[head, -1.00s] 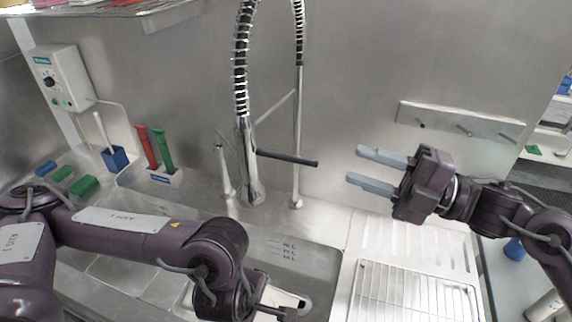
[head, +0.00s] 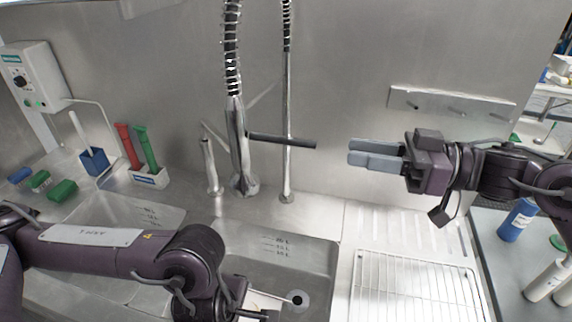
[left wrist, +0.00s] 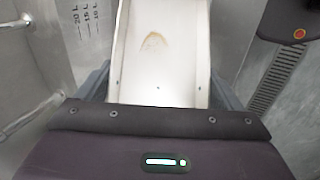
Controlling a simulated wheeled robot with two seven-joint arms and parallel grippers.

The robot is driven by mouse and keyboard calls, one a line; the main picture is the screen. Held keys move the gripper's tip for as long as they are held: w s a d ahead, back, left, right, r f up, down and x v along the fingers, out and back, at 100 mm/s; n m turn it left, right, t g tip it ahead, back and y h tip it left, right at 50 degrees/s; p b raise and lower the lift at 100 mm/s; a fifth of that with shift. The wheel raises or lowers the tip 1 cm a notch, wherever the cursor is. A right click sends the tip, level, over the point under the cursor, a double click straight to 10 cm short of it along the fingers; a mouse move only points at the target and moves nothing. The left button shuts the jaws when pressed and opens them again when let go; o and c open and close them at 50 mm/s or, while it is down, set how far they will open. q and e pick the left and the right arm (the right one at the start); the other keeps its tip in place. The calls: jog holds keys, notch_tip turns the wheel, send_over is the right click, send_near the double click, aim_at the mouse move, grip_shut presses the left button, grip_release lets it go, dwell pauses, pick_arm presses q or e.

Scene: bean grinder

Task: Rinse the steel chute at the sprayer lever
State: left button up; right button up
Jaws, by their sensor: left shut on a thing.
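The steel chute (left wrist: 160,60) fills the middle of the left wrist view, with a brown stain on its inner face. My left gripper (left wrist: 158,100) is shut on its near end. In the head view, a pale part of the chute (head: 262,300) shows over the sink at the bottom, partly hidden by my left arm. The sprayer lever (head: 282,141) is a dark horizontal bar sticking out to the right from the tap column. My right gripper (head: 349,154) is empty, just right of the lever's tip and apart from it. Its fingers point left and look open, seen nearly edge-on.
The tap column (head: 238,150) and a thin upright pipe (head: 286,120) stand behind the sink (head: 318,262). A wire rack (head: 415,292) lies on the drainboard at right. A brush holder (head: 149,178) and a blue cup (head: 95,162) stand at left. A wall rail (head: 450,103) is behind my right gripper.

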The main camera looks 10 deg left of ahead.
aim_at(290, 138)
pick_arm(q)
jog(key=shift+r, duration=0.35)
notch_tip(290, 138, up, 4)
jog(key=p, duration=0.4)
pick_arm(e)
jog(key=a, duration=1.1)
jog(key=shift+r, duration=0.1)
pick_arm(q)
jog(key=shift+p, duration=0.3)
pick_arm(e)
jog(key=shift+a, duration=0.4)
grip_shut()
